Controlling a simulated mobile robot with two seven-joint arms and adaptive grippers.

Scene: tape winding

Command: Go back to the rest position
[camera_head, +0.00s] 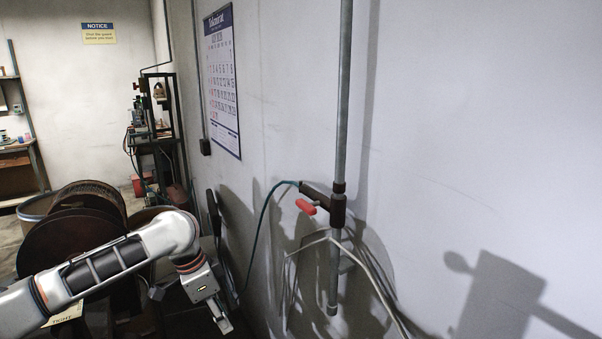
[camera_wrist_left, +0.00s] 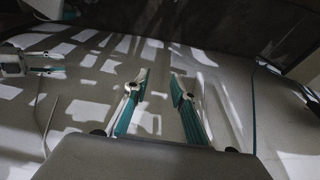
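My left gripper (camera_head: 222,322) hangs low in the head view, in front of the wall's foot and left of the grey pipe. In the left wrist view its two teal fingers (camera_wrist_left: 160,82) are apart with nothing between them. A white and teal gripper (camera_wrist_left: 48,64) at the left edge of the wrist view looks like my right one. Its two fingers appear spaced apart and empty. The right gripper is not in the head view. The pipe (camera_head: 341,115) runs down the wall, with a dark brown fitting (camera_head: 337,211) and a red handle (camera_head: 306,207).
A large brown cable drum (camera_head: 72,240) stands behind my left arm. A teal hose (camera_head: 264,210) and pale loose cables (camera_head: 376,285) hang by the pipe. A calendar (camera_head: 221,80) hangs on the wall. The wall right of the pipe is bare apart from shadows.

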